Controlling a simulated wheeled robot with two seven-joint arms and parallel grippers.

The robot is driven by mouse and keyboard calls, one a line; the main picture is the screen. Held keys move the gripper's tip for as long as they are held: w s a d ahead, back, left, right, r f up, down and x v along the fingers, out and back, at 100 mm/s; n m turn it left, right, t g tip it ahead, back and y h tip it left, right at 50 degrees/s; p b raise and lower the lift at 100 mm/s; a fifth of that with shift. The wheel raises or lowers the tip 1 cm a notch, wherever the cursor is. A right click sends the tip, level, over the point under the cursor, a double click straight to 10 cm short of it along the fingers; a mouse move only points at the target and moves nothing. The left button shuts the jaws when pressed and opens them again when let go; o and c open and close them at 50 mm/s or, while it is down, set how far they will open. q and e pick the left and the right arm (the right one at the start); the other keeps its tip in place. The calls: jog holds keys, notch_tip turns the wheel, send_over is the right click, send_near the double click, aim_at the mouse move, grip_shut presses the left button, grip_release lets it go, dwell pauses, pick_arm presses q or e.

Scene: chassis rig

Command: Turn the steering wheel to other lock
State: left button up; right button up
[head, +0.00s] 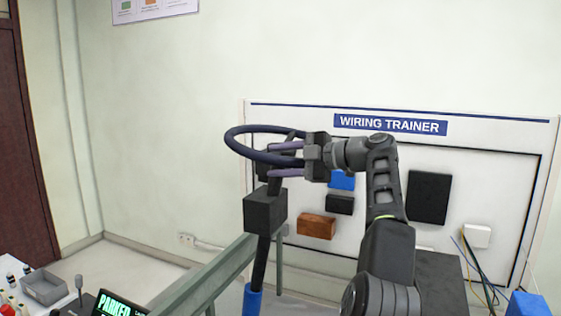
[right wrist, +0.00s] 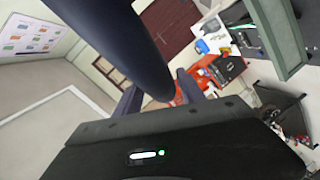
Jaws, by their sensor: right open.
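The steering wheel (head: 229,146) is a dark navy ring. It sits on a column with a dark grey box (head: 265,211) and a blue sleeve (head: 252,300) lower down. My right gripper (head: 272,160) reaches in from the right at the wheel's near right side, its purple fingers open, one above and one below the rim. In the right wrist view the dark rim (right wrist: 115,40) is large and passes between the two fingers (right wrist: 158,95); I cannot tell whether it touches them. The gripper and arm hide part of the wheel's right side. My left gripper is not in view.
A grey-green rail (head: 205,280) runs below the wheel. Behind stands a white WIRING TRAINER board (head: 390,123) with several mounted blocks. A screen reading PARKED (head: 120,305) and a grey bin (head: 45,286) are at the lower left. The space left of the wheel is clear.

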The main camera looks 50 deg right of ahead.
aim_at(289, 158)
jog(key=shift+s+r, duration=0.1)
jog(key=shift+s, duration=0.05)
jog(key=p+v, duration=0.3)
jog(key=v, duration=0.1)
jog(key=shift+s+d+r, duration=0.15)
jog(key=shift+s+r, duration=0.05)
jog(key=shift+s, duration=0.1)
jog(key=shift+s+f, duration=0.15)
jog(key=shift+s, duration=0.45)
jog(key=shift+v, duration=0.85)
